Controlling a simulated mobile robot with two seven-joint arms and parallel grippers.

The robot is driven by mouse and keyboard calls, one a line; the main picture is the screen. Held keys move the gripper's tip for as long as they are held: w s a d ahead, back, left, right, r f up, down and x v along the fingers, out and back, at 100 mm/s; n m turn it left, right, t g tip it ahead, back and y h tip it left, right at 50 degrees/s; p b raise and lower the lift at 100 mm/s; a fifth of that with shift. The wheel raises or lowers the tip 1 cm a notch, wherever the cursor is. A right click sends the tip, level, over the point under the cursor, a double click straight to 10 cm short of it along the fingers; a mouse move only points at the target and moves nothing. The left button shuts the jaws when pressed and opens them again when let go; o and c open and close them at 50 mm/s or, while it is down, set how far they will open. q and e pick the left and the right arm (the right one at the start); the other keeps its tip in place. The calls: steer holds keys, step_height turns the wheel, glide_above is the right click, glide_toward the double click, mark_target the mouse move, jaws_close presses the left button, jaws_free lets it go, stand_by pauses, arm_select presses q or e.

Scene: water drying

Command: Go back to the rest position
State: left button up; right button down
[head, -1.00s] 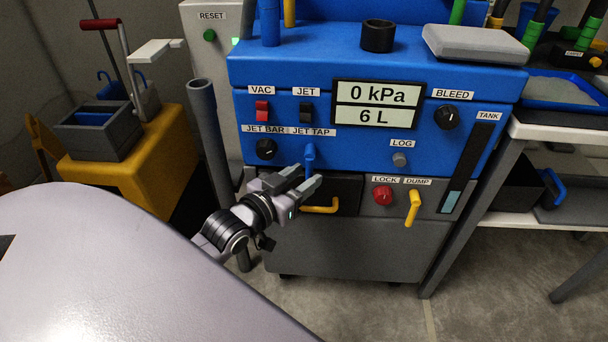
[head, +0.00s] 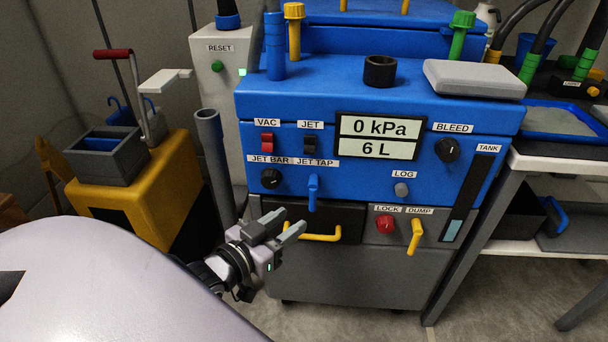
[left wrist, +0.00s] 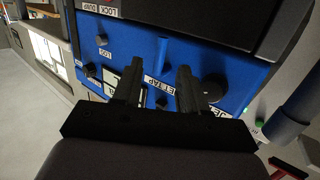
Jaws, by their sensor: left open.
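My left gripper (head: 287,228) is open and empty in the head view. It hangs in front of the dark drawer area below the blue machine panel (head: 330,185), left of the yellow drawer handle (head: 320,238). The blue jet tap lever (head: 313,193) is above its fingertips and apart from them. In the left wrist view, the two dark fingers (left wrist: 156,88) stand apart with the blue panel (left wrist: 144,42) beyond them. My right gripper is in neither view.
The display reads 0 kPa and 6 L. A red lock knob (head: 385,224) and yellow dump lever (head: 415,236) are to the right. A grey post (head: 213,160) and yellow cart (head: 150,190) stand left. A white-shelved table (head: 550,164) stands right.

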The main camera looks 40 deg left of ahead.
arm_select(q)
steer(key=s+d+f+m+g+h, duration=0.1)
steer(key=s+d+f+g+h, duration=0.15)
steer(key=d, duration=0.55)
steer(key=s+d+f+m+g+h, duration=0.15)
steer(key=s+d+f, duration=0.25)
steer(key=d, duration=0.4)
steer(key=s+a+r+g+y+p, duration=0.1)
steer(key=r+p, duration=0.5)
steer(key=p, duration=0.6)
steer(key=s+a+r+g+y+p, duration=0.1)
steer(key=a+r+p, duration=0.3)
steer(key=p, duration=0.9)
step_height(320, 180, up, 4)
steer(key=shift+s+f+n+p, duration=0.25)
steer(key=shift+s+n+p, duration=0.1)
steer(key=shift+s, duration=0.45)
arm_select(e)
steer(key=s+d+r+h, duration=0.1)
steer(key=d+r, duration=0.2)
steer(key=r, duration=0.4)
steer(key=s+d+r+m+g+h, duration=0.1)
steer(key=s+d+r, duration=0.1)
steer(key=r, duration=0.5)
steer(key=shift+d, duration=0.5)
arm_select(q)
steer(key=shift+a, duration=0.1)
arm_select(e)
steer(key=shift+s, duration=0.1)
